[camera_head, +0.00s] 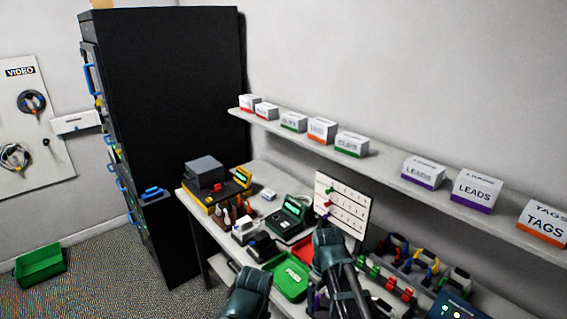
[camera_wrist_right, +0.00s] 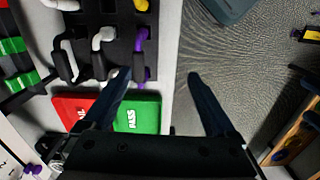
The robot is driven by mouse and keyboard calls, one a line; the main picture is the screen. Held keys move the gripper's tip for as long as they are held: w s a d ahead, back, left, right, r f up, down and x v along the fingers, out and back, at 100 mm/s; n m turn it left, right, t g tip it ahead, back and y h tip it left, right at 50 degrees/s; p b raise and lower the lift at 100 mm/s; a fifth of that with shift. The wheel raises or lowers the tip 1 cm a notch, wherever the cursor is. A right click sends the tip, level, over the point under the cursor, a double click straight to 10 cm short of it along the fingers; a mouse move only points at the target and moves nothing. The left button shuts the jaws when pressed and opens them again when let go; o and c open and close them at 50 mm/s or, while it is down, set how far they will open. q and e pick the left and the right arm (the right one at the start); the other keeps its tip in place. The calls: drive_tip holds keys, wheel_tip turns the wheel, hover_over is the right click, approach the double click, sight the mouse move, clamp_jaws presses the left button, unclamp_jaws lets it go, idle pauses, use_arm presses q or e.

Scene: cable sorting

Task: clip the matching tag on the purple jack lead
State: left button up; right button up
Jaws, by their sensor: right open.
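The purple jack lead (camera_wrist_right: 140,40) shows in the right wrist view, in a dark rack among white and yellow leads. My right gripper (camera_wrist_right: 163,82) is open, with nothing between its fingers. The purple lead is just beyond the left finger in that view, apart from it as far as I can see. A small purple piece (camera_wrist_right: 37,170) shows at the lower left of the wrist view; I cannot tell if it is a tag. In the head view my right arm hides part of the bench, and the jaws of my left arm are not visible.
A green PASS tray (camera_head: 290,281) lies on the bench; it also shows beside a red tray (camera_wrist_right: 72,108) in the wrist view. A white board (camera_head: 350,212) with small coloured pieces stands behind. Boxes labelled LEADS (camera_head: 476,190) and TAGS (camera_head: 543,222) sit on the shelf.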

drive_tip(key=s+a+m+h, duration=0.1)
drive_tip(key=s+a+m, duration=0.2)
drive_tip(key=s+a, duration=0.5)
drive_tip(key=s, duration=0.4)
